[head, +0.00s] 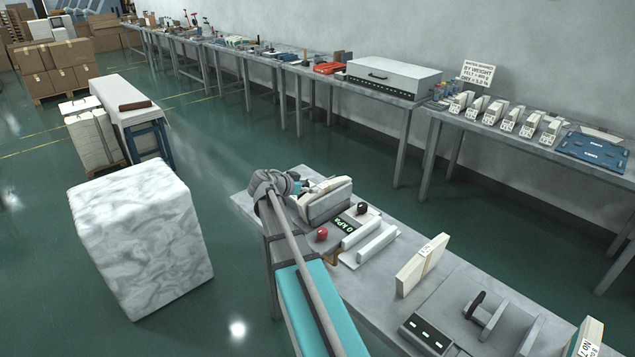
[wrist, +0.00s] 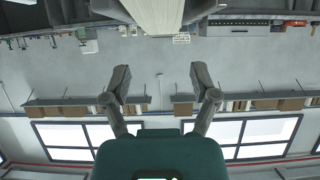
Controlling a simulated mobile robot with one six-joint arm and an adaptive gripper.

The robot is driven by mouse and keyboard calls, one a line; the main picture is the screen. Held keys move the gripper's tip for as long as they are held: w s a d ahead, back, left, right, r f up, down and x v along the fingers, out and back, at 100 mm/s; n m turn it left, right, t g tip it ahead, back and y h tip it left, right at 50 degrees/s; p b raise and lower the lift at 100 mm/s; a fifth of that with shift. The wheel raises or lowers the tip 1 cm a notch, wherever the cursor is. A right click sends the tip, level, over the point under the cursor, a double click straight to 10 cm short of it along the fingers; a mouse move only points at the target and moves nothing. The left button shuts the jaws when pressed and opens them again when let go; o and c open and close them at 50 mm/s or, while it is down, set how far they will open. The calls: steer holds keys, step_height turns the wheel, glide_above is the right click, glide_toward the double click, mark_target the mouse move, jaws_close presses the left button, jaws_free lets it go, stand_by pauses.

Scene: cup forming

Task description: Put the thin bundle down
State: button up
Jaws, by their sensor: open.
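My gripper (head: 304,186) is at the far left end of the near bench. Its two fingers stand apart with nothing between them in the wrist view (wrist: 161,85). A cream bundle (head: 331,186) stands in a grey holder (head: 329,206) just right of my gripper. A cream block, apparently this bundle, shows beyond the fingertips in the wrist view (wrist: 157,14), apart from them. A second cream bundle (head: 414,272) with a paper band stands upright further along the bench. A third tagged bundle (head: 581,341) is at the lower right, cut by the frame. I cannot tell which is the thin one.
The near bench (head: 458,270) also carries a red knob (head: 322,234), a dark display (head: 358,219), pale bars (head: 368,241) and a grey device (head: 428,334). A marbled white block (head: 140,240) stands left on the floor. The back bench holds several tagged bundles (head: 508,119).

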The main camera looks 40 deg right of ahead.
steer(key=p+v, duration=0.1)
steer(key=v, duration=0.4)
steer(key=shift+p, duration=0.3)
stand_by(0.4)
steer(key=s+a+f+n+y, duration=0.3)
steer(key=s+a+n+y, duration=0.1)
steer(key=a, duration=0.6)
steer(key=s+a+f+n+y, duration=0.4)
steer(key=s+a+n, duration=0.2)
steer(key=a, duration=0.5)
steer(key=s+a+f+n+g+y, duration=0.1)
steer(key=s+a+f+n+y, duration=0.2)
steer(key=s+a+n, duration=0.3)
steer(key=a+n+y, duration=0.1)
steer(key=a, duration=0.4)
steer(key=shift+f+y, duration=0.3)
steer(key=shift+y, duration=0.1)
